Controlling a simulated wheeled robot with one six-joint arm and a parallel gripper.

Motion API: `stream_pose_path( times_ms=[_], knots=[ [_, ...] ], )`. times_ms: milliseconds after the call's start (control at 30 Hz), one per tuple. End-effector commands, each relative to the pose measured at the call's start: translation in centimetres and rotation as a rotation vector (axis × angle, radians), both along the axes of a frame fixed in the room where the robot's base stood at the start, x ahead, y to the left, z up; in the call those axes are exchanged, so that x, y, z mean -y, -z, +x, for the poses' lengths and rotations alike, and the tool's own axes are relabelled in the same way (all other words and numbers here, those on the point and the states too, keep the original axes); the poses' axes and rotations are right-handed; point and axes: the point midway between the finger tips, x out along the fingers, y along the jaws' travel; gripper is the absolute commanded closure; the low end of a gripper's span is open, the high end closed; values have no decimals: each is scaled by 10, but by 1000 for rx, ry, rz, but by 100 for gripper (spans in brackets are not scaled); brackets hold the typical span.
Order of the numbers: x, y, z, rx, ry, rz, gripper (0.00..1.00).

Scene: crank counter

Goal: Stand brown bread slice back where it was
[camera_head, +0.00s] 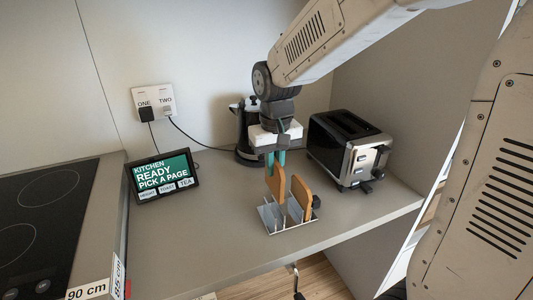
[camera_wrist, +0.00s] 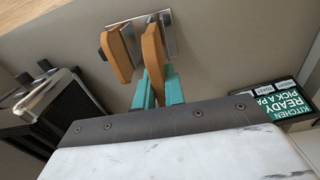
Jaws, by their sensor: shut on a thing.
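My gripper (camera_head: 276,160) points down with teal fingers, shut on the brown bread slice (camera_head: 276,183) by its upper part. The slice is upright, its lower end at the metal rack (camera_head: 271,217); I cannot tell whether it touches the rack's base. A second, similar slice (camera_head: 300,200) stands in the rack just to the right. In the wrist view, my gripper (camera_wrist: 157,88) has the held slice (camera_wrist: 153,50) between its fingers. The other slice (camera_wrist: 117,56) is beside it, and part of the rack (camera_wrist: 170,35) shows behind.
A black and silver toaster (camera_head: 347,150) stands right of the rack, and a dark kettle (camera_head: 242,133) stands behind my gripper. A tablet (camera_head: 165,177) and cooktop (camera_head: 45,215) are to the left. The counter between tablet and rack is clear. The counter's front edge is near the rack.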

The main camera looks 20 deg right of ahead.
Motion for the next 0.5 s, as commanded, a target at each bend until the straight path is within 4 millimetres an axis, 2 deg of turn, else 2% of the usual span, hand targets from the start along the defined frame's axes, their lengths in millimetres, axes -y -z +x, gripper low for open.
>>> stream_pose_path(
  times_ms=[400, 500],
  knots=[
    [2, 0, -2, 0, 4, 0, 100],
    [2, 6, -3, -3, 3, 0, 100]
  ],
)
